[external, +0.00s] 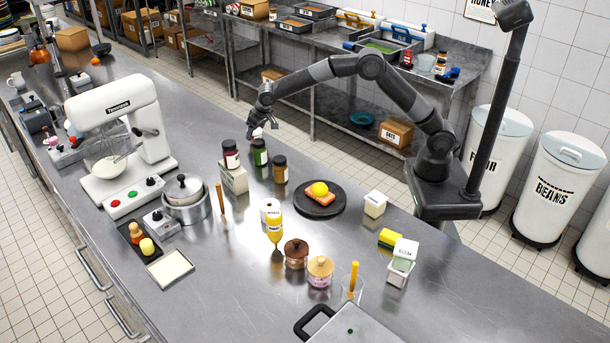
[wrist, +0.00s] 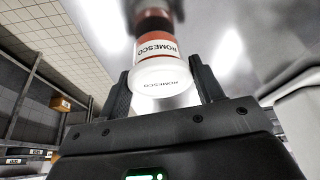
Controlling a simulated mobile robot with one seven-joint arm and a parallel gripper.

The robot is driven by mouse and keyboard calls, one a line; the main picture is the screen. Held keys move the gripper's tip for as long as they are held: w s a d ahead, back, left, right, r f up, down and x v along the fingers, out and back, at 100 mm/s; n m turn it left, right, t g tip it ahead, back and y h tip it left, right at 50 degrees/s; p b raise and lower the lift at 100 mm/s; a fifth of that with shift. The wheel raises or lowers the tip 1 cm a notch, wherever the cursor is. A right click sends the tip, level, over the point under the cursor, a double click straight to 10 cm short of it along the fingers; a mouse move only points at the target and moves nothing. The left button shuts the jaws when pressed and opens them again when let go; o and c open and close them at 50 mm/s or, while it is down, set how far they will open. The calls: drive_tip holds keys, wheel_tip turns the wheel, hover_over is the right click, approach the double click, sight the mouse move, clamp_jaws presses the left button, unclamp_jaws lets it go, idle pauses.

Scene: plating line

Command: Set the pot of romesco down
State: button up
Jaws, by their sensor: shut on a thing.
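In the wrist view the pot of romesco (wrist: 165,72) sits between the fingers of my gripper (wrist: 160,92). It has a white end toward the camera and a reddish part above; ROMESCO reads upside down on it. Something dark shows at the top, and I cannot tell whether it belongs to the pot. In the external view my gripper (external: 263,133) is shut on the small pale pot (external: 257,133) at the counter's far edge, behind the dark jars. The fingers partly hide the pot, and its clearance above the counter is unclear.
A dark red jar (external: 231,155), a green jar (external: 260,153) and a brown jar (external: 280,169) stand near my gripper, with a cream box (external: 233,180). A dark plate (external: 320,210) with food lies to the right. The counter (external: 190,108) left of my gripper is clear.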

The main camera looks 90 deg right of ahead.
drive_tip(key=shift+f, duration=0.45)
drive_tip(key=shift+f, duration=0.15)
drive_tip(key=o, duration=1)
